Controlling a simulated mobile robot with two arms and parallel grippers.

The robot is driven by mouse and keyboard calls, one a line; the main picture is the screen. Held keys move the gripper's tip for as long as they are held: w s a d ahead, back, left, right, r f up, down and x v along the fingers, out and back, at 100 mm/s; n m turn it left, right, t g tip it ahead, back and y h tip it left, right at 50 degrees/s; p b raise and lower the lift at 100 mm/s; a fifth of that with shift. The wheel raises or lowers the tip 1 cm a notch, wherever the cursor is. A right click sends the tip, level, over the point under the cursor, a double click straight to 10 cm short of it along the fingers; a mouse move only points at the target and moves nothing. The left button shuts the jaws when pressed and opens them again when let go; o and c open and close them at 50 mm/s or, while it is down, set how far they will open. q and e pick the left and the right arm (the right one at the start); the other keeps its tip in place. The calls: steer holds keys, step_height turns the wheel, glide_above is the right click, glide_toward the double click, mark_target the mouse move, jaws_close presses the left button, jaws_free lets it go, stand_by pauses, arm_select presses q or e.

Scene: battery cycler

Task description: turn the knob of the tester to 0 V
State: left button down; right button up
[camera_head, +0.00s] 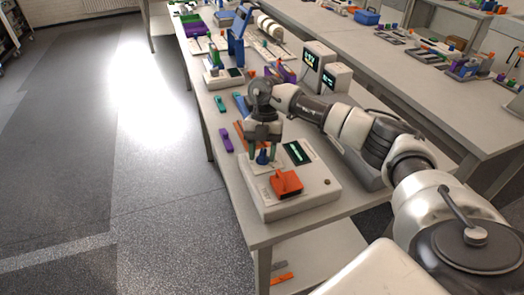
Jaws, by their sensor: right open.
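The tester (305,203) is a pale flat box near the front end of the bench. On its top are a dark display (297,152) with green marks, an orange block (286,184) and a small blue knob (262,157). My right gripper (262,155) points down over the knob. Its two fingers are apart, one on each side of the knob. I cannot tell whether they touch it. The knob's pointer and the scale around it are too small to read. My left gripper is not in view.
A purple piece (226,139), a teal piece (220,104) and an orange strip (239,132) lie on the bench left of the tester. Screened devices (318,62) and a blue press-like stand (237,40) are farther back. Open floor lies to the left.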

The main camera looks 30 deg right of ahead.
steer(key=shift+d, duration=0.1)
steer(key=b+v, duration=0.1)
steer(key=v, duration=0.9)
steer(key=shift+r, duration=0.35)
steer(key=shift+w, duration=0.1)
